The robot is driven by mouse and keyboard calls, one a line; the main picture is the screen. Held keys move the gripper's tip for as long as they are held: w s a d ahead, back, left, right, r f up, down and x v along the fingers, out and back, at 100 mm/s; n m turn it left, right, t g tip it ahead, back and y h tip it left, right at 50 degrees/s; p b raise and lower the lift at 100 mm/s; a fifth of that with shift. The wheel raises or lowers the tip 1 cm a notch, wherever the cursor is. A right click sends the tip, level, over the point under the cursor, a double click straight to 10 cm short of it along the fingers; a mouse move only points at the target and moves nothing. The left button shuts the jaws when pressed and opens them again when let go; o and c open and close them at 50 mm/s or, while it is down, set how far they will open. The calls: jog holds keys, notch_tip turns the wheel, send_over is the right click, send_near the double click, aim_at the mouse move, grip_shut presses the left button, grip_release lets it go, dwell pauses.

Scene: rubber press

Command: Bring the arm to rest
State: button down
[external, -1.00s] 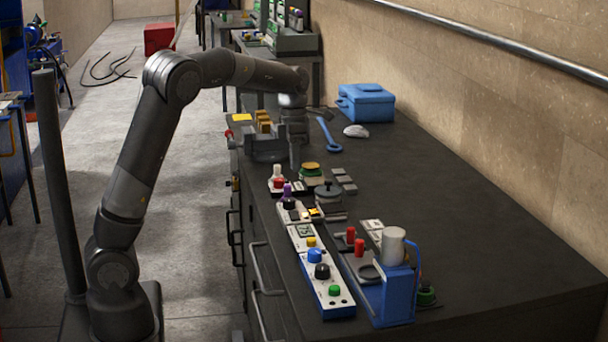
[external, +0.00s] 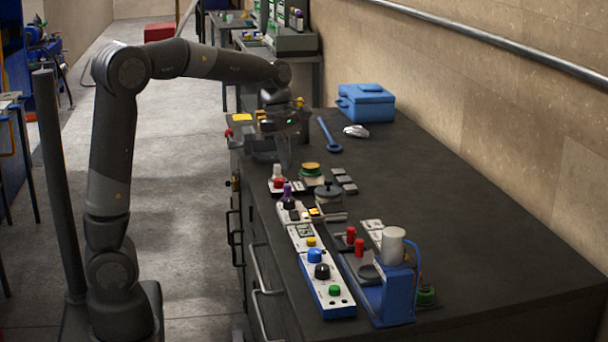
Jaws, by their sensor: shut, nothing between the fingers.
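A control strip with knobs (external: 322,272) and a blue press (external: 391,290) stand at the bench's front. A green-and-yellow round part (external: 311,170) is close to my gripper. A blue toolbox (external: 366,103) and blue wrench (external: 328,135) lie at the back. The bench's right side is clear.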

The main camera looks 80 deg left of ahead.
jog(key=s+d+f+m+t+y, duration=0.1)
jog(key=s+d+m+t, duration=0.3)
jog(key=s+d+m, duration=1.5)
jog(key=m, duration=0.8)
jog(key=shift+d+f+m+y, duration=0.25)
jog(key=shift+m+y, duration=0.15)
jog(key=c, duration=2.2)
grip_release()
